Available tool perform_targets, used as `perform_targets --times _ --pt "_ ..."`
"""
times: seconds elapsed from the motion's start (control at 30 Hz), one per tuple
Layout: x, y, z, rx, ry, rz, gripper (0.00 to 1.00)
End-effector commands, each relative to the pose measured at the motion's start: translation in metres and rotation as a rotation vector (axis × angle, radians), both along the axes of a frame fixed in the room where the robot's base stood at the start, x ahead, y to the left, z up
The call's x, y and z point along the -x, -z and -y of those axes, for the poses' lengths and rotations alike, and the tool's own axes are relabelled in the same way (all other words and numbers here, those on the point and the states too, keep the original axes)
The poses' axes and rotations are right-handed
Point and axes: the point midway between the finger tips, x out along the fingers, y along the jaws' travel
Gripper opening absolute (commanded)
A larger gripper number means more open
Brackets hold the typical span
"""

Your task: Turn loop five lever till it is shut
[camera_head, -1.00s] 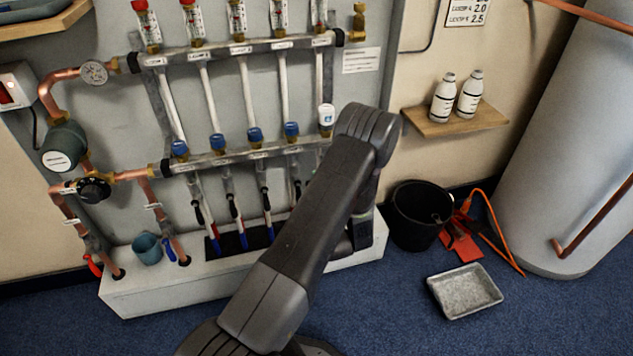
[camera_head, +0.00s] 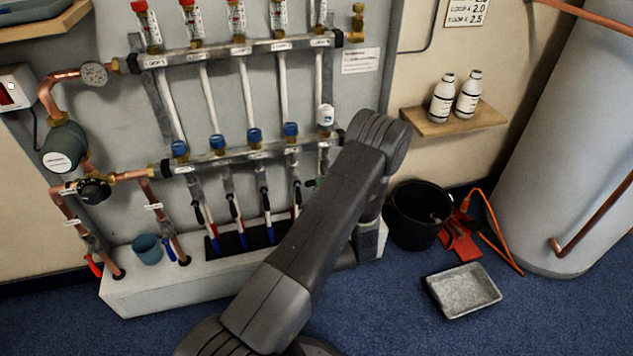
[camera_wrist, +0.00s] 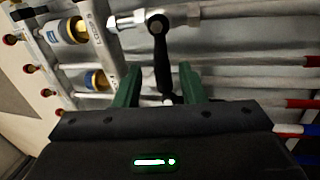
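A black lever (camera_wrist: 161,58) on a metal valve hangs from its pivot in the wrist view, with its handle pointing towards my gripper. It appears to be on the rightmost loop, below the white cap (camera_head: 326,115), but no loop number is readable on it. My gripper (camera_wrist: 160,72) is open, with a green finger on each side of the lever and a visible gap to each. In the head view, my arm hides the lever and most of my gripper.
Other loops' black levers (camera_head: 264,199) and red and blue pipes stand close to the left. A white plinth (camera_head: 180,283) lies below. A black bucket (camera_head: 408,232), a grey tray (camera_head: 452,298) and a shelf (camera_head: 455,121) with two bottles are to the right.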

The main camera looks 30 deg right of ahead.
Motion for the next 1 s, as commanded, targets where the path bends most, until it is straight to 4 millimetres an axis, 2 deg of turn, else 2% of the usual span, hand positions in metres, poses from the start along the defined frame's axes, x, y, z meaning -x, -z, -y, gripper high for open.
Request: perform_targets --times 0.03,0.2,0.43,0.63,1.0 --pt "0.012 0.003 -0.002 -0.004 0.005 -0.002 0.37" --pt "0.05 0.012 -0.014 -0.005 0.005 0.0 0.37" --pt "0.086 0.022 -0.025 -0.003 0.003 0.001 0.37" --pt "0.096 0.025 -0.028 0.0 0.001 0.001 0.37" --pt "0.095 0.025 -0.028 0.001 -0.001 0.001 0.37"
